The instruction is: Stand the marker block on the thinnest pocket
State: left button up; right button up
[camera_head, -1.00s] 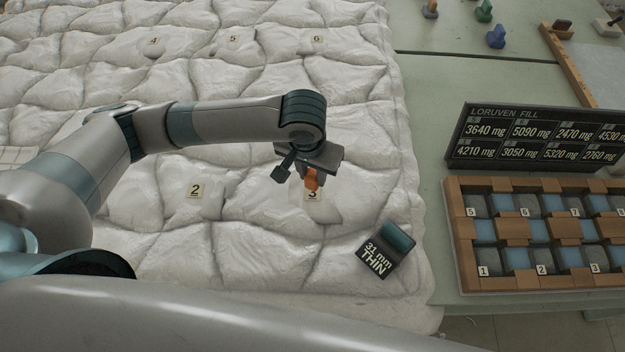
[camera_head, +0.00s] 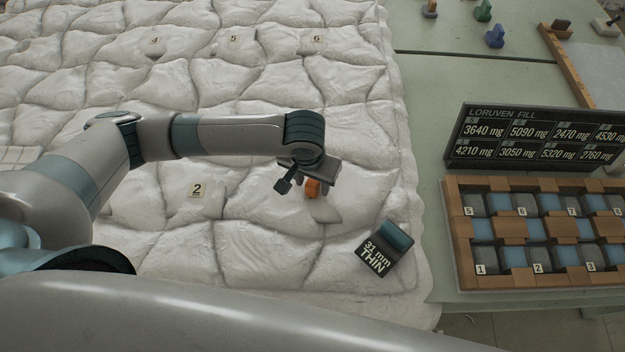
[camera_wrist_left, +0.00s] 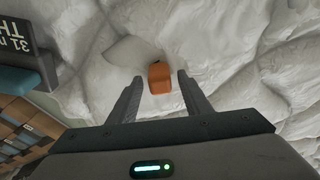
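A small orange block (camera_head: 313,188), which I take as the marker block, is at the near-right pocket of the white quilted duvet (camera_head: 260,245). It also shows in the left wrist view (camera_wrist_left: 159,79). My left gripper (camera_head: 316,182) is just above that pocket. Its fingers (camera_wrist_left: 160,86) are apart on either side of the block, with a small gap showing on each side. I cannot tell whether the block rests on the cloth. The number tag of this pocket is hidden. My right gripper is not in view.
A dark gauge (camera_head: 385,250) reading "31 mm THIN" lies on the duvet, right of my gripper. Tag 2 (camera_head: 196,190) marks the pocket to the left. Right of the duvet are a "LORUVEN FILL" board (camera_head: 540,135) and a wooden compartment tray (camera_head: 466,285).

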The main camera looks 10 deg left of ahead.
aim_at(311, 188)
pick_arm(q)
jog(key=shift+r, duration=0.15)
notch_tip(311, 188, up, 12)
jog(key=s+b, duration=0.1)
jog(key=shift+s+a+b, duration=0.15)
jog(key=shift+s+b, duration=0.15)
jog(key=shift+s, duration=0.1)
dwell(0.7)
